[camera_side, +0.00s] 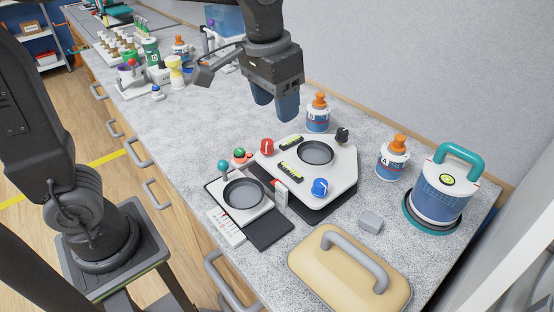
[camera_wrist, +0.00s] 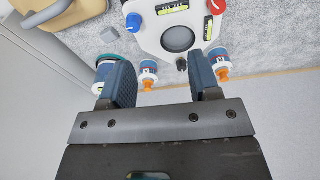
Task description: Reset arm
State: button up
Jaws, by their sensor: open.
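My gripper (camera_side: 275,104) is open and empty in the side view. It hangs above the counter, behind the white station with knobs (camera_side: 329,177). In the wrist view my gripper's two blue fingers (camera_wrist: 163,84) are spread apart with nothing between them. The white station (camera_wrist: 150,39) lies beyond the fingertips there. It has a round grey recess, red, blue and black knobs and two yellow level vials.
Two bottles with orange caps (camera_side: 317,114) (camera_side: 391,158) stand near the wall. A blue-and-white canister with a teal handle (camera_side: 440,196), a beige lid with a grey handle (camera_side: 325,277), a small grey block (camera_side: 370,222) and a scale-like device (camera_side: 269,229) occupy the counter.

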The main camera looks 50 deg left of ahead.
jog(key=s+a+f+t, duration=0.2)
jog(key=s+a, duration=0.2)
jog(key=s, duration=0.2)
jog(key=s+a+f+t, duration=0.1)
jog(key=s+a+t, duration=0.1)
jog(key=s, duration=0.5)
jog(key=shift+a+f+n, duration=0.3)
jog(key=shift+a+f, duration=0.1)
jog(key=shift+a, duration=0.45)
jog(key=shift+w, duration=0.1)
jog(key=w+d+r+g, duration=0.3)
jog(key=w+d+r, duration=0.15)
jog(key=w, duration=0.45)
jog(key=m+g, duration=0.1)
jog(key=g, duration=0.2)
send_over(321, 182)
notch_tip(321, 182, down, 5)
notch_tip(321, 182, down, 14)
jog(key=shift+r, duration=0.25)
jog(key=c, duration=0.9)
